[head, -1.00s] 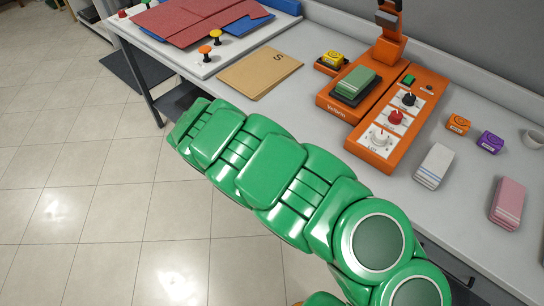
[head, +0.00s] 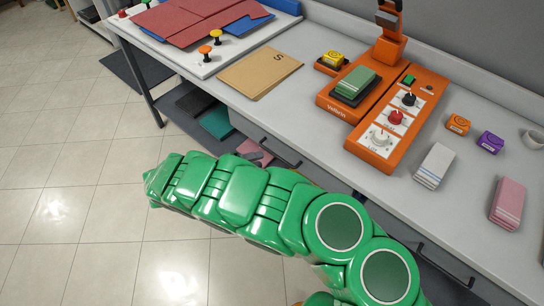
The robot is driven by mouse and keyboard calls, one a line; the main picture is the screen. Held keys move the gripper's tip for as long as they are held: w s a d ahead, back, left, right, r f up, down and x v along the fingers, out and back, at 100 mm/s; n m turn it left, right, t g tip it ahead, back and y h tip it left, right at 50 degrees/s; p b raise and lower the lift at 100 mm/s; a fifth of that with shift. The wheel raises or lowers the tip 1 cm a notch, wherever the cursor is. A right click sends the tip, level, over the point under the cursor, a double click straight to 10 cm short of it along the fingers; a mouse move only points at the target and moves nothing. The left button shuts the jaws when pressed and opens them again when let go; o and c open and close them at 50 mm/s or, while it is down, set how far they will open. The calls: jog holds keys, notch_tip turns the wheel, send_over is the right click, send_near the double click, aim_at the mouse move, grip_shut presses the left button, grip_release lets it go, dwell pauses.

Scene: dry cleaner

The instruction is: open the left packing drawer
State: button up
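Two dark bar handles show on the front below the white counter (head: 320,150). My arm runs from the lower right to the left, in front of the counter. I cannot make out my gripper; it is out of frame or hidden behind the arm. No contact with the left handle is visible.
A lower shelf holds dark and teal folded cloths (head: 217,122) and a small pink-grey thing (head: 252,150), partly hidden. On the counter stand an orange control unit (head: 352,132), a brown envelope (head: 259,70), and white (head: 434,166) and pink (head: 507,202) stacks. The tiled floor at left is clear.

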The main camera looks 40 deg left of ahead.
jog(key=x, duration=0.6)
jog(key=shift+w, duration=0.3)
jog(key=shift+d+f, duration=0.1)
jog(key=shift+d, duration=0.05)
jog(key=shift+c, duration=0.5)
grip_shut()
